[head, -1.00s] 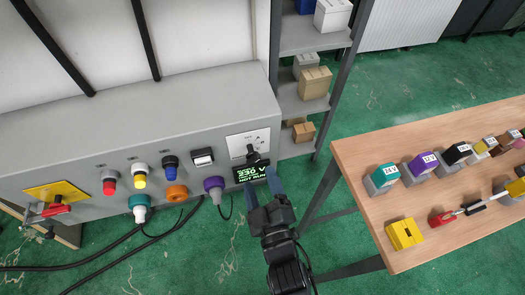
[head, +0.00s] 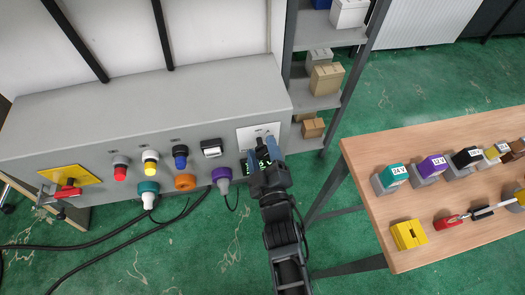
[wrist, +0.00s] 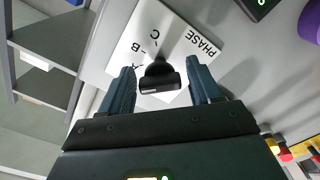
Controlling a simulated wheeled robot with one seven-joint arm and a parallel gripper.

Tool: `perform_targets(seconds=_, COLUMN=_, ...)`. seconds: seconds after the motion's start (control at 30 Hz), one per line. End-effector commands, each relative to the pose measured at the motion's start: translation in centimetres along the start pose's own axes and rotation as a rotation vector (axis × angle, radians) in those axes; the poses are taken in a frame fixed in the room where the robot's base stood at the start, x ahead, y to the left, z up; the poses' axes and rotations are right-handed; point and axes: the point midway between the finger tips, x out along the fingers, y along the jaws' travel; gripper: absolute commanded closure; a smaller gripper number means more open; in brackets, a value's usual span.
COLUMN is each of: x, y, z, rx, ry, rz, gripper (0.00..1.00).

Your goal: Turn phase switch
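The phase switch (wrist: 160,76) is a black rotary knob on a white plate (wrist: 190,48) marked PHASE, with letters A, B and C, on the grey panel. In the wrist view my gripper (wrist: 160,84) is open, with one blue-grey finger on each side of the knob and visible gaps between. In the head view my gripper (head: 264,159) is at the panel's right end in front of the white plate (head: 258,134).
Left along the panel are a purple connector (head: 221,176), an orange one (head: 185,181), a teal one (head: 148,189), several buttons and a red-handled switch (head: 67,191). A shelf (head: 318,100) stands right of the panel. A wooden table (head: 375,215) with labelled blocks is at right.

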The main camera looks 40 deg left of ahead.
Motion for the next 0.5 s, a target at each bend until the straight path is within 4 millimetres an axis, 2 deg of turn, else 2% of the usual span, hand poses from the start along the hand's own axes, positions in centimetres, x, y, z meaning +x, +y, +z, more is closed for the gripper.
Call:
perform_targets(seconds=0.07, x=-0.01, y=0.0, z=0.0, rx=0.0, ry=0.0, rz=0.0, gripper=0.45)
perform_targets(seconds=0.5, x=-0.02, y=0.01, z=0.0, rx=0.0, ry=0.0, rz=0.0, gripper=0.86)
